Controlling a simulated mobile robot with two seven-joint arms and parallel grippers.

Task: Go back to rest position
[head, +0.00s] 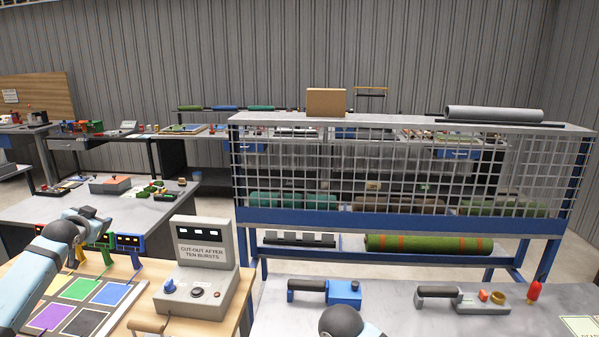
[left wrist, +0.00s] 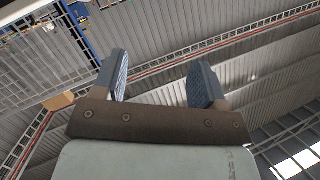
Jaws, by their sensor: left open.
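My left gripper (left wrist: 160,68) shows in the left wrist view with its two blue-grey fingers wide apart and nothing between them. Behind it are the corrugated wall and the roof beams, so it points upward. In the head view my left arm comes in from the left edge, and its dark wrist end (head: 88,214) is over the left bench, in the air. Its fingers are too small to make out there. My right gripper is not in view; a dark rounded joint of mine shows at the bottom middle.
A grey control box (head: 200,268) reading "CUT-OUT AFTER TEN BURSTS" stands on the wooden bench beside coloured squares (head: 75,290). A mesh-fronted rack (head: 400,180) holds turf rolls, one green with orange bands (head: 428,243). Black-handled tools (head: 325,291) lie on the grey bench at right.

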